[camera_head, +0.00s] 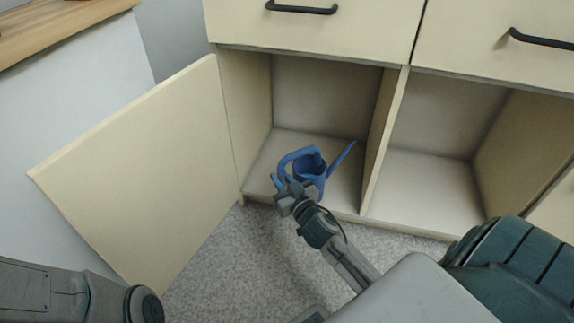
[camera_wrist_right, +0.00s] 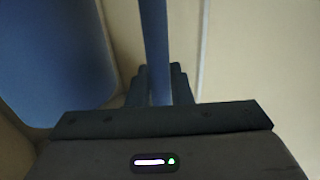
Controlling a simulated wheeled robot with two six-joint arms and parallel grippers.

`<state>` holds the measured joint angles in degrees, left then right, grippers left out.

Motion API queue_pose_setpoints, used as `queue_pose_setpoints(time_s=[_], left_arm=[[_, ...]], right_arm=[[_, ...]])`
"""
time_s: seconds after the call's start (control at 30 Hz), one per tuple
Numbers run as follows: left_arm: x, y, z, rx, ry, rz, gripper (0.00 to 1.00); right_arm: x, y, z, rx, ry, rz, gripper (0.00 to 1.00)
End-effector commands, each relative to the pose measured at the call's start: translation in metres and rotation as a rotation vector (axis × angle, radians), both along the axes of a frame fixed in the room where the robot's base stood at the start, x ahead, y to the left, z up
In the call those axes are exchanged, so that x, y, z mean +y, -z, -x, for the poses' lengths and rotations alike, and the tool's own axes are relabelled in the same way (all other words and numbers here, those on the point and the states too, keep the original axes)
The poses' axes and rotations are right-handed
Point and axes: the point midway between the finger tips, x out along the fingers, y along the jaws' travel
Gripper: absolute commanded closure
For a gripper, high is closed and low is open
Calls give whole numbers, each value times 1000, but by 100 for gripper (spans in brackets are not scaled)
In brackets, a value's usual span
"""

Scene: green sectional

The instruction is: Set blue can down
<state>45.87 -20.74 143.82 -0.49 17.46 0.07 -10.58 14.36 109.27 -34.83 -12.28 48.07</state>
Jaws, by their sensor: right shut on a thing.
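The blue can (camera_head: 310,172), a watering can with a loop handle and a long spout, is in the left open compartment of the cabinet, near its front edge. It looks upright, with the spout pointing to the right. My right gripper (camera_head: 285,189) is shut on its handle at the left side. In the right wrist view the blue handle strip (camera_wrist_right: 155,45) runs between the fingers (camera_wrist_right: 159,82), and the can's body (camera_wrist_right: 55,60) fills the left. I cannot tell whether the can's base touches the compartment floor. My left gripper is out of view.
The compartment floor (camera_head: 338,150) is bare behind the can. A divider (camera_head: 384,145) stands to its right, with an empty compartment (camera_head: 420,185) beyond. The cabinet door (camera_head: 145,165) stands open on the left. Closed drawers (camera_head: 310,28) are above.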

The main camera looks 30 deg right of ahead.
Motion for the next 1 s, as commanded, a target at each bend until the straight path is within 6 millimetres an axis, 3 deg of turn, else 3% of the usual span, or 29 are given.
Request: queue_pose_setpoints(time_s=[0.2, 0.4, 0.67, 0.9, 1.0], left_arm=[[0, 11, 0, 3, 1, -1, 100], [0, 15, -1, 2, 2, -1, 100], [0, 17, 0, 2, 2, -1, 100], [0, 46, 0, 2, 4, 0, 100], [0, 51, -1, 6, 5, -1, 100]], right_arm=[[-30, 4, -48, -6, 0, 4, 100], [-48, 7, -76, -4, 0, 2, 100], [-56, 8, -90, -5, -1, 1, 100], [-56, 41, -90, -3, -1, 3, 100], [-56, 45, -90, -4, -1, 2, 100]])
